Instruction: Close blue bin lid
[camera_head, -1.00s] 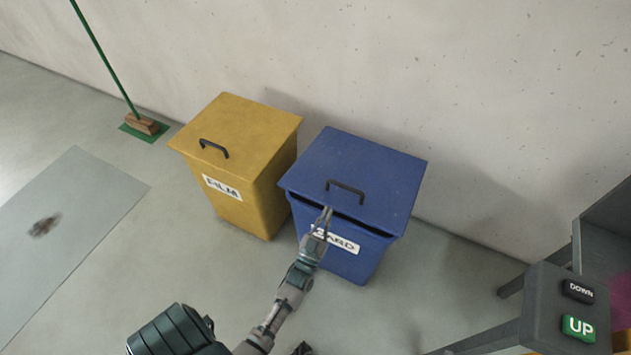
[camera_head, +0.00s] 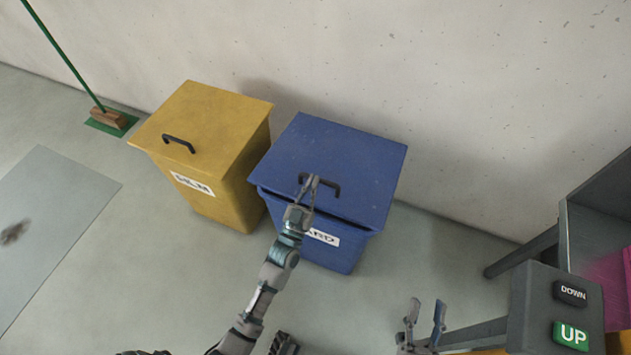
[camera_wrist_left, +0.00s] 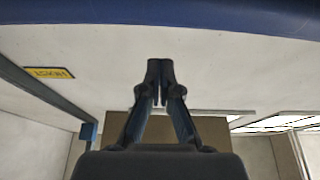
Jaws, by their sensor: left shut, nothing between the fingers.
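The blue bin (camera_head: 330,258) stands against the wall, with its blue lid (camera_head: 340,145) on top. A narrow dark gap shows under the lid's front edge, right of my left gripper. My left gripper (camera_head: 311,181) is shut and empty. Its fingertips overlap the lid's dark handle (camera_head: 333,187) in the head view; I cannot tell whether they touch. In the left wrist view the closed fingertips (camera_wrist_left: 160,80) lie below a blue edge (camera_wrist_left: 200,14). The arm partly hides the bin's white label (camera_head: 324,237). My right gripper (camera_head: 426,318) is open and empty at the lower edge.
A yellow bin (camera_head: 205,125) with a lid and handle stands just left of the blue bin. A green-handled broom (camera_head: 107,117) leans at the far left. A dark button box (camera_head: 560,310) and grey frame (camera_head: 590,220) are at the right.

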